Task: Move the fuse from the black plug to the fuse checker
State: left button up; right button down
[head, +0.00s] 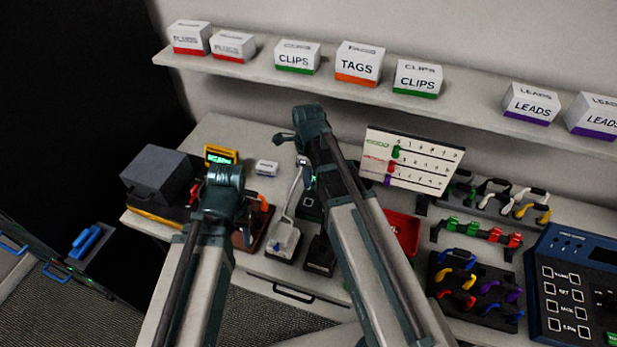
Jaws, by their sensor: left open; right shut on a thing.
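My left gripper (246,236) reaches down over a brown stand with orange parts (263,204); its fingers are mostly hidden by the wrist, and it is open. My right gripper (304,182) points down above the middle of the bench. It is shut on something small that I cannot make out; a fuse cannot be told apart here. A black block (320,257), perhaps the black plug, sits below it, beside a white plug-like piece (284,241). A yellow device with a lit green display (220,154), perhaps the fuse checker, stands at the back left.
A grey box (157,172) stands at the left end. A white board with coloured pegs (411,160), a red tray (403,232), cable racks (474,287) and a dark blue panel (577,285) fill the right. Labelled boxes (359,63) line the shelf (465,116).

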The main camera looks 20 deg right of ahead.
pick_arm(q)
jog(key=shift+f, duration=0.55)
pick_arm(e)
jog(key=shift+f, duration=0.5)
pick_arm(q)
notch_tip(320, 180, down, 6)
jog(key=b, duration=0.6)
jog(key=shift+r, duration=0.25)
pick_arm(e)
notch_tip(320, 180, down, 6)
jog(key=shift+r, duration=0.25)
pick_arm(q)
jog(key=shift+f+b, duration=0.85)
jog(key=shift+f, duration=0.05)
pick_arm(e)
jog(key=shift+f, duration=0.9)
jog(key=shift+c, duration=1)
grip_release()
pick_arm(q)
jog(key=shift+r, duration=0.15)
pick_arm(e)
jog(key=shift+r, duration=0.15)
pick_arm(q)
notch_tip(320, 180, up, 8)
jog(key=p, duration=0.8)
pick_arm(e)
notch_tip(320, 180, up, 8)
jog(key=shift+f, duration=0.1)
